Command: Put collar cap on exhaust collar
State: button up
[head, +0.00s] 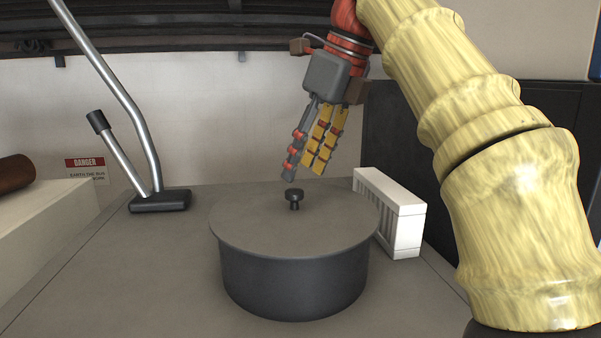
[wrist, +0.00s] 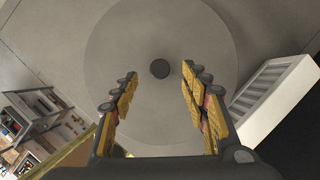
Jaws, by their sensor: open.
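A flat grey round cap (head: 250,222) with a small dark knob (head: 294,198) lies level on top of a dark round exhaust collar (head: 293,285). Its rim overhangs the collar's wall a little. My gripper (head: 305,174) is open and empty, pointing down just above the knob and apart from it. In the wrist view the cap (wrist: 160,110) fills the middle, and the knob (wrist: 160,68) shows between the fingertips of my gripper (wrist: 159,74). The collar is hidden under the cap in that view.
A white slatted block (head: 392,215) stands close to the right of the collar. A lever with metal rods on a black base (head: 160,201) stands at the back left. A pale ledge (head: 45,225) with a brown cylinder (head: 14,170) is at far left. The front-left deck is clear.

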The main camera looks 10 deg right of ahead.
jog(key=shift+s+d+r, duration=0.2)
jog(key=shift+r, duration=0.05)
jog(key=s+d, duration=0.8)
jog(key=shift+d, duration=0.1)
jog(key=shift+s+f, duration=0.1)
